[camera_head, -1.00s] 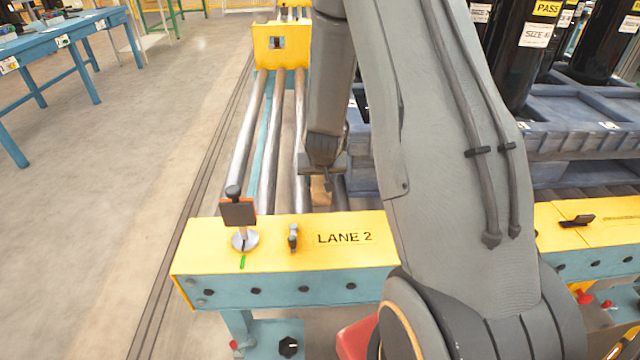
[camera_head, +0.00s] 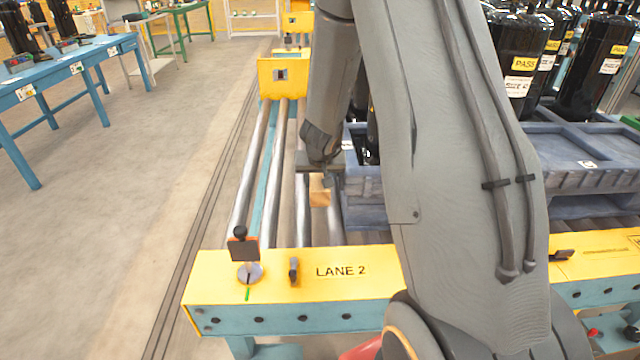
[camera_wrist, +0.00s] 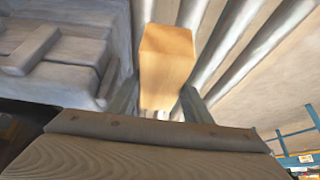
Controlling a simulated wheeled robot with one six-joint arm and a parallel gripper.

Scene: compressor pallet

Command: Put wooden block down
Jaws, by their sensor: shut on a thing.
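The wooden block (camera_head: 320,190) is light brown and shows just below my gripper (camera_head: 320,172) in the head view. In the wrist view the block (camera_wrist: 166,58) stands out between the two fingers of my gripper (camera_wrist: 160,100), which is shut on it. It is over the metal rollers of lane 2, beside the grey-blue pallet (camera_head: 372,212). I cannot tell whether the block touches the rollers. My arm hides part of the lane and pallet.
The yellow LANE 2 end plate (camera_head: 300,282) carries an upright post with a dark plate (camera_head: 243,250) and a small lever (camera_head: 294,270). Black compressors (camera_head: 515,65) stand on the pallet. A yellow stop (camera_head: 284,76) is at the far end. Rollers (camera_head: 268,170) on the left are bare.

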